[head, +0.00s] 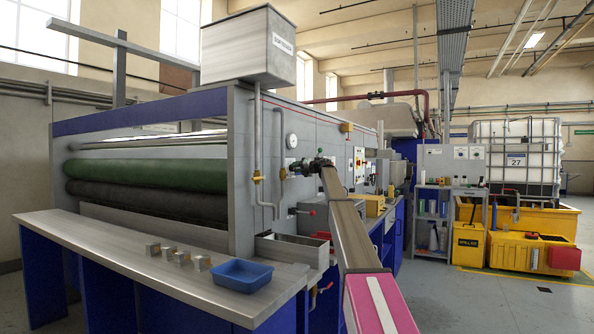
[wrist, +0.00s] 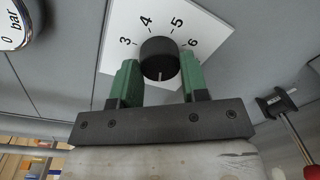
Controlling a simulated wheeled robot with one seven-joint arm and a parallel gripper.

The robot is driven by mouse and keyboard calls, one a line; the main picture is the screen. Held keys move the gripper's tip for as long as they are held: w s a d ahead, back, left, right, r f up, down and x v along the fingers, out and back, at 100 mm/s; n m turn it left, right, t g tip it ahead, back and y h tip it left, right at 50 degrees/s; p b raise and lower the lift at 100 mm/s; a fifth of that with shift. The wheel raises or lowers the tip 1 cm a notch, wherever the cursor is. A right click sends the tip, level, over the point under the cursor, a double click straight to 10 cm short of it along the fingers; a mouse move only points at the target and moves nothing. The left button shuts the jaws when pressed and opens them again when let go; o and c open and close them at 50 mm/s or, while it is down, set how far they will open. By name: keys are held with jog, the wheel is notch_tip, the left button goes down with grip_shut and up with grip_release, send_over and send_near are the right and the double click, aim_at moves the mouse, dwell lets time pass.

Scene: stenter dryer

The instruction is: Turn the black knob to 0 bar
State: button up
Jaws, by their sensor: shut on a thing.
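The black knob (wrist: 159,59) sits on a white scale plate (wrist: 206,27) in the wrist view. The numbers 3, 4, 5 and 6 show around its upper side; the lower part of the scale is hidden by my gripper. A small pale line on the knob points down in the picture, away from the visible numbers. My gripper (wrist: 160,73) is shut on the knob, one green finger on each side. In the head view my gripper (head: 316,164) is at the grey machine panel, and I cannot make out the knob there.
A round gauge (wrist: 14,27) marked "0 bar" is left of the plate in the wrist view. A red-handled valve (wrist: 288,115) is at right. In the head view, a bench with a blue tray (head: 246,275) and several small metal blocks (head: 178,257) stands at lower left.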

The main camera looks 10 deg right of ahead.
jog(key=shift+s+f+n, duration=0.1)
jog(key=shift+f+n, duration=0.05)
jog(key=shift+n, duration=1.95)
jog(key=o, duration=0.9)
jog(key=v, duration=1)
jog(key=shift+s+d, duration=0.2)
jog(key=shift+s, duration=0.1)
